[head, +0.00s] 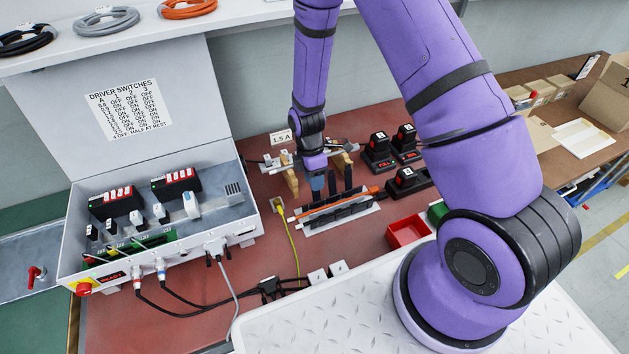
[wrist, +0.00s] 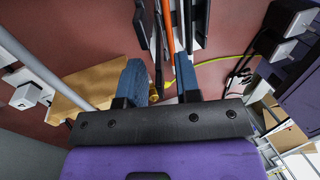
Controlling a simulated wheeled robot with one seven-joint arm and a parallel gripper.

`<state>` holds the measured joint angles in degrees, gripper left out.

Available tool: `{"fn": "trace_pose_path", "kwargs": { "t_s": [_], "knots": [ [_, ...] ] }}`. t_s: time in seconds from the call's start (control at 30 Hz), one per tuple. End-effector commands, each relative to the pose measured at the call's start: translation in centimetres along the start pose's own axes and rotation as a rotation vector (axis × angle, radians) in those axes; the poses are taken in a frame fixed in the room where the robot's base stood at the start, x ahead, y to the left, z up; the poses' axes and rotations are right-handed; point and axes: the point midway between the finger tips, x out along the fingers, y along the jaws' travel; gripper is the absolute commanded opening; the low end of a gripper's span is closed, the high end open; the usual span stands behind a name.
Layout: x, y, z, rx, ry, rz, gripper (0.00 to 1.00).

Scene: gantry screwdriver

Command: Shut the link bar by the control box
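The white control box (head: 256,222) stands open at the left, its lid raised. Right of it on the red bench lies a low pale strip (head: 308,231) with dark segments and a long orange piece (head: 340,200); this looks like the link bar, but I cannot tell for sure. Dark upright tabs (head: 348,178) stand along its far side. My gripper (head: 317,190) points down at the strip's far left part. In the wrist view its two blue fingertips (wrist: 159,78) are apart, with the orange piece (wrist: 168,20) and dark bars between or just beyond them. Contact is unclear.
A yellow-green cable (head: 293,240) runs from the strip's left end. Black push-button units (head: 378,153) stand behind right. A red tray (head: 404,233) lies to the right.

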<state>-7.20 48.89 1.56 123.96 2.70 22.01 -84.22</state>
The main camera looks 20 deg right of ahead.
Motion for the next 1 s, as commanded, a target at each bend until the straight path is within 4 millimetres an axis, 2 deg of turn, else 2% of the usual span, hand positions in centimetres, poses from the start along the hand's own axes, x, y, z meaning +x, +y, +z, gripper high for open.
{"fn": "trace_pose_path", "kwargs": {
  "t_s": [0.13,0.4,0.53,0.83,1.0],
  "knots": [
    [0.7,0.0,0.0,-0.001,-0.001,0.001,0.31],
    [0.8,0.0,0.0,-0.001,-0.001,0.001,0.31],
    [0.7,0.0,0.0,-0.001,-0.001,0.001,0.01],
    [0.7,0.0,-0.1,-0.001,-0.001,0.005,0.0],
    [0.6,0.0,-1.3,-0.003,-0.001,0.037,0.0]
  ]
}}
